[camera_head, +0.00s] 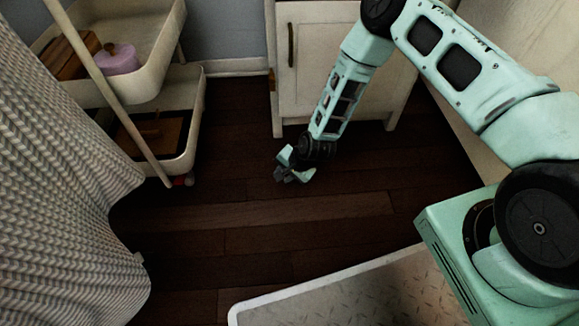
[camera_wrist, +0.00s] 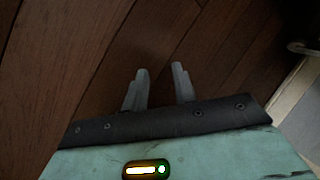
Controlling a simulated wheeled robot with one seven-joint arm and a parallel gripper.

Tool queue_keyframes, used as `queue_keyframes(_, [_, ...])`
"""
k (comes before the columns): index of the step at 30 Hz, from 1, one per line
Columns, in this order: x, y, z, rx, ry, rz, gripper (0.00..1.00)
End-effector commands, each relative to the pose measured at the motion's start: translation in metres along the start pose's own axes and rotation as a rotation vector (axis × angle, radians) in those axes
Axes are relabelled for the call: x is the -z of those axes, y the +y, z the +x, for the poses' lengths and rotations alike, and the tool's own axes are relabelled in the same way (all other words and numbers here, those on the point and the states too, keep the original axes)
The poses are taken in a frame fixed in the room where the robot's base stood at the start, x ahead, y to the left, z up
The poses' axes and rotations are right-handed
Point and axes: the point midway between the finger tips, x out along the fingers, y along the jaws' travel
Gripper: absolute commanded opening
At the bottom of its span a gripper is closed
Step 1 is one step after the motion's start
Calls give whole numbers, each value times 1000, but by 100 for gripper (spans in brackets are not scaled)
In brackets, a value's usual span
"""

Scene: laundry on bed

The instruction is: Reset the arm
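My gripper (camera_head: 293,173) hangs at the end of my mint-green arm in the head view, over the dark wooden floor (camera_head: 250,240) and in front of a white cabinet. In the wrist view my gripper (camera_wrist: 160,85) shows two grey fingers standing apart with only bare floor between them. It is open and holds nothing. My arm reaches out from the right side of the head view and bends down to the gripper.
A white cabinet (camera_head: 318,40) stands behind my gripper. A cream tiered cart (camera_head: 188,130) with a pink pot (camera_head: 118,60) and wooden boxes stands at the left. Knitted fabric (camera_head: 60,190) hangs at the far left. The floor between is clear.

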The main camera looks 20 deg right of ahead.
Motion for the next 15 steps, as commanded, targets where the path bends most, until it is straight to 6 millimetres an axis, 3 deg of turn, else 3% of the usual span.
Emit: queue_keyframes(15, [0,9,-5,-43,-20,24,27])
